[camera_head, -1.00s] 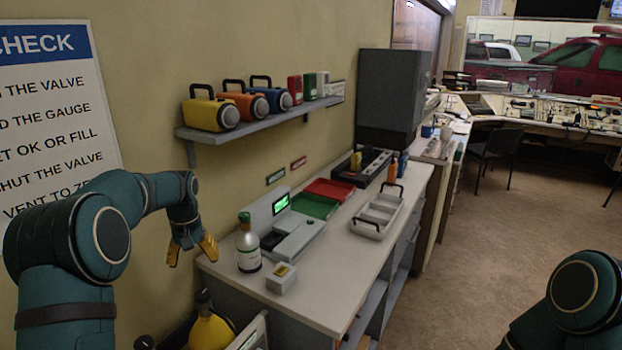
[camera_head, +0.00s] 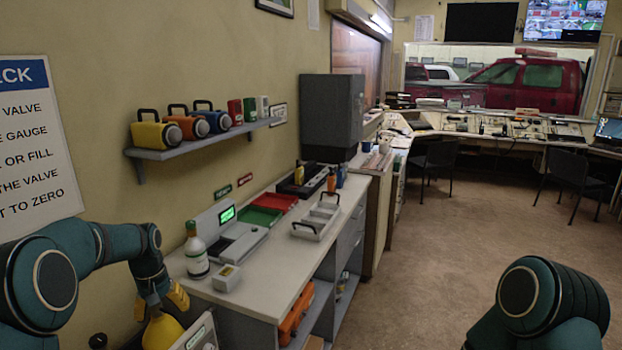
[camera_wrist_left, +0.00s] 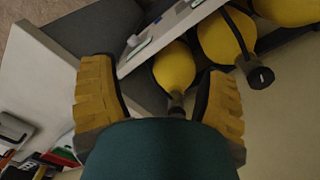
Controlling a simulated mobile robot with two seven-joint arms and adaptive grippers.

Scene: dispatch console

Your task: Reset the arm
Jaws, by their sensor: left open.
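My left arm (camera_head: 70,270) comes in from the left in the head view, bent, with its gripper (camera_head: 160,301) pointing down beside the near left end of the counter. In the left wrist view the two yellow fingers of this gripper (camera_wrist_left: 160,105) stand apart with nothing held between them. Beyond them are yellow cylinders (camera_wrist_left: 173,66) with black valves, apart from or behind the fingers; the exact gap cannot be told. My right arm (camera_head: 540,300) shows only as a rounded teal link at the lower right; its gripper is out of view.
A shelf (camera_head: 200,142) with coloured cases hangs on the wall. Open floor (camera_head: 440,230) lies to the right; chairs stand farther back.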

